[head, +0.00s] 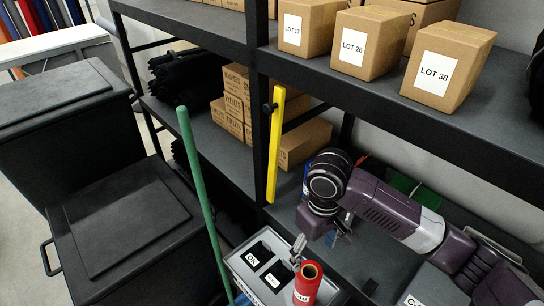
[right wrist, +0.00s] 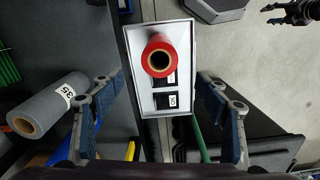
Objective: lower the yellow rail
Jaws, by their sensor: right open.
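The yellow rail (head: 275,145) stands upright against the dark shelf post in the head view, with a black knob (head: 269,108) near its upper part. My right gripper (head: 322,242) is below and to the right of the rail, apart from it and pointing down over a grey-white box. In the right wrist view its two blue-padded fingers are spread wide with nothing between the pads. A dark gripper-like shape, perhaps my left gripper (right wrist: 292,13), shows at the top right there, too small to judge. The left gripper is not in the head view.
A red roll (head: 308,284) stands on the grey-white box (head: 241,268). A green pole (head: 200,190) leans left of the rail. Cartons (head: 440,68) fill the upper shelf; smaller cartons (head: 300,143) lie behind the rail. Black bins (head: 122,225) stand left. A grey roll (right wrist: 48,105) lies beside the right gripper.

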